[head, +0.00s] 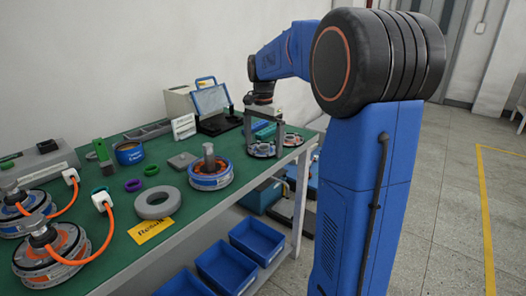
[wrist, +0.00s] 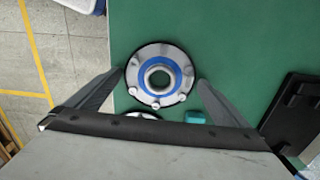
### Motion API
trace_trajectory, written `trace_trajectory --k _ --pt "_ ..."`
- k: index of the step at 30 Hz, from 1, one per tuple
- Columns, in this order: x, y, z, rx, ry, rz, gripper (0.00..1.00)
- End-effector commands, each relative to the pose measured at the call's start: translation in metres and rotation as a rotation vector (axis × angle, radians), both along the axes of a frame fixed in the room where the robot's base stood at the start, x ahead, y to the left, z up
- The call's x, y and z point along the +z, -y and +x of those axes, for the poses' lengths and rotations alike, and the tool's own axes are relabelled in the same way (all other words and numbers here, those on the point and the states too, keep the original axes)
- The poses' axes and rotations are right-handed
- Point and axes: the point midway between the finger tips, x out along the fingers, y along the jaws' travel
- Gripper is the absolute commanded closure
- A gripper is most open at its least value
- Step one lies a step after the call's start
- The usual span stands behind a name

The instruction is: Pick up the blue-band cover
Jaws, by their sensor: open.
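The blue-band cover (wrist: 187,76) is a round metal flange with a blue ring around a dark central hole and several bolts on its rim. It lies flat on the green bench in the wrist view. My gripper (wrist: 161,77) is open, with one fingertip on each side of the cover and nothing held. In the head view my gripper (head: 264,138) points down over the far right end of the bench, near two round covers. I cannot tell the band colours there. A second round part is mostly hidden behind my gripper body in the wrist view.
A small teal piece (wrist: 195,117) lies close to the cover, and a black object (wrist: 290,100) stands to the right. Along the green bench (head: 195,212) are a blue-ringed motor (head: 210,180), a grey ring (head: 156,202) and a case with a screen (head: 213,100).

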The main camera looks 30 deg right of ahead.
Motion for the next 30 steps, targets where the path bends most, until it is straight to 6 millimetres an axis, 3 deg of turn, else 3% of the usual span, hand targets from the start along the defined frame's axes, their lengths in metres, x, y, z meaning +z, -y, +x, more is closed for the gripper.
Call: trace_trajectory --k 3,9,20,30 --pt "0.0 0.0 0.0 0.0 0.0 0.0 0.0" --pt "0.0 0.0 0.0 0.0 0.0 0.0 0.43" --pt "0.01 0.0 0.0 0.0 0.001 -0.001 0.43" --pt "0.068 0.0 0.001 0.0 0.003 -0.001 0.43"
